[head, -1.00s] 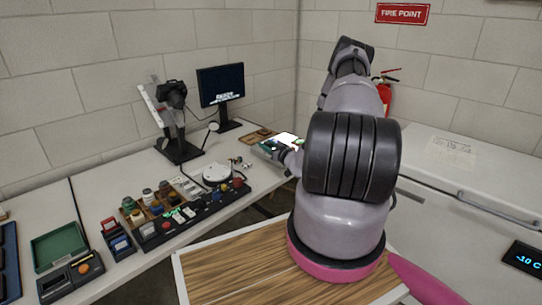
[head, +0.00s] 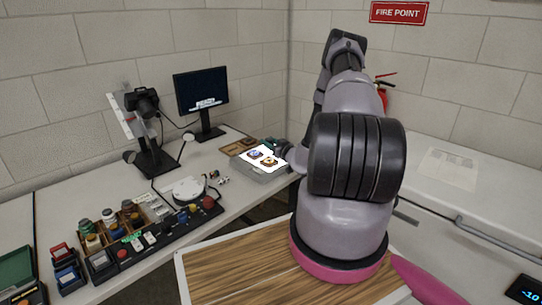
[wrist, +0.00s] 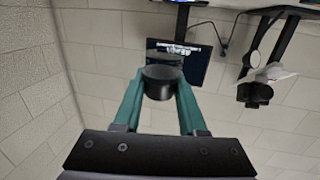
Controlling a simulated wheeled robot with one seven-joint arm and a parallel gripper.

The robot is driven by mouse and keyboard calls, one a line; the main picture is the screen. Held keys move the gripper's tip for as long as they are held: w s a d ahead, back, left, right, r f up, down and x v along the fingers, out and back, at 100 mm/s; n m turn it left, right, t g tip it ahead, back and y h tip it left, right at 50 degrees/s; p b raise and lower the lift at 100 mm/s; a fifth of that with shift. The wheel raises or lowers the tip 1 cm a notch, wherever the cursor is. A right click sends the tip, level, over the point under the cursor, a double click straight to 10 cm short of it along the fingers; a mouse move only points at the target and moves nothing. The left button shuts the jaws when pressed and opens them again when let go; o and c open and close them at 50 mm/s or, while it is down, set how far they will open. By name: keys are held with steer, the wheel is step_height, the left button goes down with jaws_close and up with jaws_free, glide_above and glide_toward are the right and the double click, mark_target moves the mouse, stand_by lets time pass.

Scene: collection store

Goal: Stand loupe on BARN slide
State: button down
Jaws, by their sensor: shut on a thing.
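My gripper (wrist: 160,92) has teal fingers shut on a short black cylinder, the loupe (wrist: 163,82), in the wrist view. In the head view my gripper (head: 279,147) is small and partly hidden by my arm, at the back right edge of the lit light box (head: 246,169). The loupe cannot be made out there. Two mounted slides lie on the bright panel: one at the left (head: 255,153) and one nearer the front right (head: 270,161). Their lettering is too small to read, so I cannot tell which is BARN.
A brown tray (head: 238,145) lies behind the light box. A monitor (head: 201,92) and a camera stand (head: 152,160) stand at the back. A black rack (head: 128,256) with bottles and a white round device (head: 189,190) fill the bench's front left. A white chest freezer (head: 435,170) is at right.

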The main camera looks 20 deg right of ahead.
mark_target(269, 161)
steer(key=shift+f, duration=2.9)
steer(key=shift+f, duration=0.15)
steer(key=shift+c, duration=2.3)
jaws_free()
